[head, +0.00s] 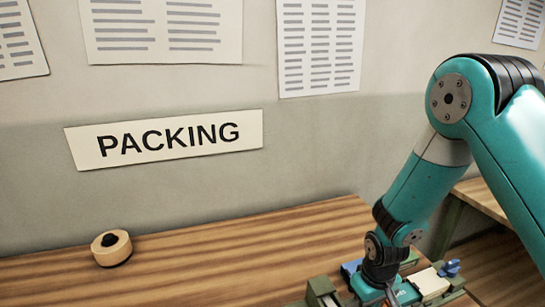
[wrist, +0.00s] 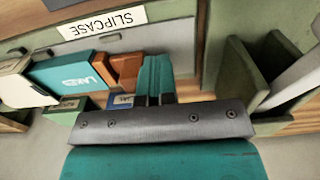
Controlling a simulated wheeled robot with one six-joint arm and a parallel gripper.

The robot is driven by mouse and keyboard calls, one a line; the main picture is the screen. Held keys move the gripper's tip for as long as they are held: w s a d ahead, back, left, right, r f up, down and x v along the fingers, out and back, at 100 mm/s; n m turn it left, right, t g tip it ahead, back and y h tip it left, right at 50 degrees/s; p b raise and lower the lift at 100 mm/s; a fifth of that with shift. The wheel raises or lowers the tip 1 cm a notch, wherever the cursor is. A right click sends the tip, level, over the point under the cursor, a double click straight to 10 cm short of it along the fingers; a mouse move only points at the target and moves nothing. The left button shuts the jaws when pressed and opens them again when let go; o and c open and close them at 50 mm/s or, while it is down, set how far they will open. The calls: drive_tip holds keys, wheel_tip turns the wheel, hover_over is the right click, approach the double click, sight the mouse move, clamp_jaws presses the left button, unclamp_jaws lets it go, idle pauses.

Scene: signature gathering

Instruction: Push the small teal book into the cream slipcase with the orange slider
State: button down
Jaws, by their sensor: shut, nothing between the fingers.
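The small teal book (wrist: 72,74) lies in line with the cream slipcase (wrist: 20,88) at the left of the wrist view. Its left end meets the slipcase mouth; I cannot tell how far inside it is. The orange slider (wrist: 124,70) stands at the book's right end. My gripper (wrist: 154,72) is shut and empty, close against the slider's right side; I cannot tell if they touch. In the head view the slipcase (head: 431,283) and part of the teal book (head: 405,294) show beside my gripper (head: 391,299); the slider is hidden there.
A SLIPCASE label (wrist: 101,22) lies behind the row. Green walls (wrist: 250,75) stand to the right in the wrist view. A blue knob (head: 449,268) sits beyond the slipcase. A round wooden piece with a black top (head: 111,248) stands far left; the table (head: 230,262) between is clear.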

drive_tip(key=shift+w+d, duration=0.3)
drive_tip(key=shift+d, duration=0.6)
drive_tip(key=shift+w+d, duration=0.25)
drive_tip(key=shift+d, duration=0.6)
drive_tip(key=shift+w+d, duration=0.2)
drive_tip(key=shift+d, duration=0.45)
drive_tip(key=shift+w+d, duration=0.25)
drive_tip(key=shift+d, duration=0.45)
drive_tip(key=shift+w+d, duration=0.2)
drive_tip(key=shift+d, duration=0.45)
drive_tip(key=shift+s+a+r, duration=0.1)
drive_tip(key=shift+s+a, duration=0.1)
drive_tip(key=shift+a, duration=0.45)
wheel_tip(320, 180, up, 9)
drive_tip(key=p, duration=0.7)
